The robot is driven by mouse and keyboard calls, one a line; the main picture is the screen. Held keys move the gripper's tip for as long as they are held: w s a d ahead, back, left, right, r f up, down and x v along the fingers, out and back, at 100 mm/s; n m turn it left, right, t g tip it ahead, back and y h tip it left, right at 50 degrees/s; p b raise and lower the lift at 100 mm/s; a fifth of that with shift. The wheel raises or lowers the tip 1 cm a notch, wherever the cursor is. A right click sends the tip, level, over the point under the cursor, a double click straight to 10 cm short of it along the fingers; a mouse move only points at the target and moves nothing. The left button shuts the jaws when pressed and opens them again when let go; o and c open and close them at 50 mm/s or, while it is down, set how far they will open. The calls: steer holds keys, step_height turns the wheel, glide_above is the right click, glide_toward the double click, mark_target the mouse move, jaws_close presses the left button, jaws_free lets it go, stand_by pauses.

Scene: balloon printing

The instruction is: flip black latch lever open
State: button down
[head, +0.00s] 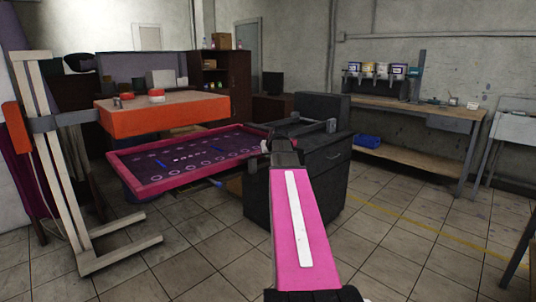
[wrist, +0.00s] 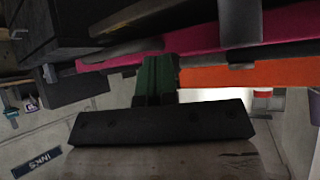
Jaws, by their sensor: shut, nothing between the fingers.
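My gripper (wrist: 159,60) shows in the wrist view as two dark green fingers pressed together, with nothing between them, in front of a wide black palm. Just beyond the fingertips is the pink edge of the screen frame (wrist: 200,42). A grey bar (wrist: 240,25) crosses that pink edge to the right of the fingertips. In the head view the pink screen frame (head: 152,187) carries a dark patterned screen, with grey and black hardware (head: 300,121) near its right end. I cannot clearly tell which part is the black latch lever. Contact at the fingertips cannot be judged.
A dark cabinet (head: 325,180) stands close at the frame's right end. A workbench (head: 450,108) with coloured ink containers (head: 383,70) is along the back right. Tiled floor (head: 405,235) is open at the right.

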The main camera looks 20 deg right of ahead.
steer(key=shift+w+r, duration=0.1)
steer(key=shift+r, duration=0.05)
steer(key=v, duration=1)
steer(key=shift+s, duration=0.4)
steer(key=shift+r, duration=0.15)
steer(key=s+a+f+g+y, duration=0.1)
steer(key=s+a+f+g, duration=0.1)
steer(key=a+f, duration=0.7)
steer(key=s+a+f+g, duration=0.25)
steer(key=a+f, duration=0.35)
steer(key=f, duration=0.6)
steer(key=s+a+f+g, duration=0.2)
steer(key=s+a+f, duration=0.4)
steer(key=f, duration=0.3)
steer(key=s+a+f+g, duration=0.3)
steer(key=s+a+f, duration=0.3)
steer(key=f, duration=0.3)
steer(key=shift+s+n, duration=0.3)
steer(key=shift+n, duration=0.1)
steer(key=c, duration=1.8)
jaws_free()
